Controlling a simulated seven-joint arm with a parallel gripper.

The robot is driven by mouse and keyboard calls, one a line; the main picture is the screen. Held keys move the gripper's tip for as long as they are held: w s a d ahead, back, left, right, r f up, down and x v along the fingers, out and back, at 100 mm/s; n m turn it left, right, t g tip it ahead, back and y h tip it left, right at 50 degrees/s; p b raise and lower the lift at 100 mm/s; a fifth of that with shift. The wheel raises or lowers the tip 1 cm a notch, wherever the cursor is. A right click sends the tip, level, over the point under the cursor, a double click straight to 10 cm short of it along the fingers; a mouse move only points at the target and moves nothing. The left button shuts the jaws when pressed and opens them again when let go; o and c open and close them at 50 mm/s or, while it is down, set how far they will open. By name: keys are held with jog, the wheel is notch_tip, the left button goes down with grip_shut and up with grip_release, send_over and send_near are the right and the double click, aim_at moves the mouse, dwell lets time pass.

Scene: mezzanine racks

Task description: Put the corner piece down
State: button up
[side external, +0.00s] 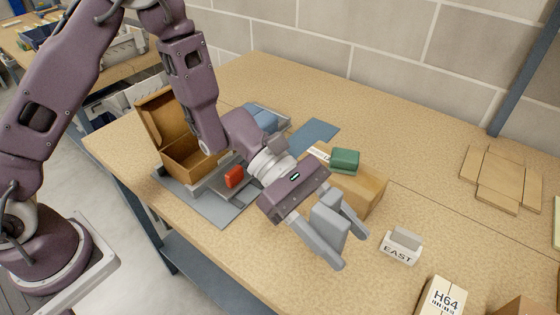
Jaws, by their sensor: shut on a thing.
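My gripper (344,240) is above the tabletop, pointing down toward the front right. It is shut on a grey piece (329,219), which shows between the fingers. I take this for the corner piece, but its full shape is partly hidden by the fingers. The piece seems to be held clear of the wooden table (300,285); the exact gap below it cannot be told from this one view.
A cardboard box (372,196) with a green block (344,160) on it stands just behind my gripper. A white EAST block (400,253) and an H64 box (443,300) are to the right. An open carton (190,160) stands left. Flat cardboard (503,178) lies far right.

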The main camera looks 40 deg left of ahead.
notch_tip(320, 180, up, 6)
jog(key=w+a+f+n+t+y, duration=0.15)
jog(key=w+a+n+t, duration=0.6)
jog(key=w+a, duration=1.45)
jog(key=w+a+n+t+y, duration=0.2)
jog(key=w+a, duration=0.1)
jog(key=a, duration=0.8)
jog(key=w+a+n+t+y, duration=0.2)
jog(key=a+n, duration=0.1)
jog(key=a, duration=0.8)
jog(key=w+a+n+t+y, duration=0.2)
jog(key=w+a+y, duration=0.1)
jog(key=a, duration=0.8)
jog(key=f, duration=0.9)
jog(key=a+f, duration=0.1)
jog(key=f, duration=0.4)
jog(key=shift+s+f, duration=0.2)
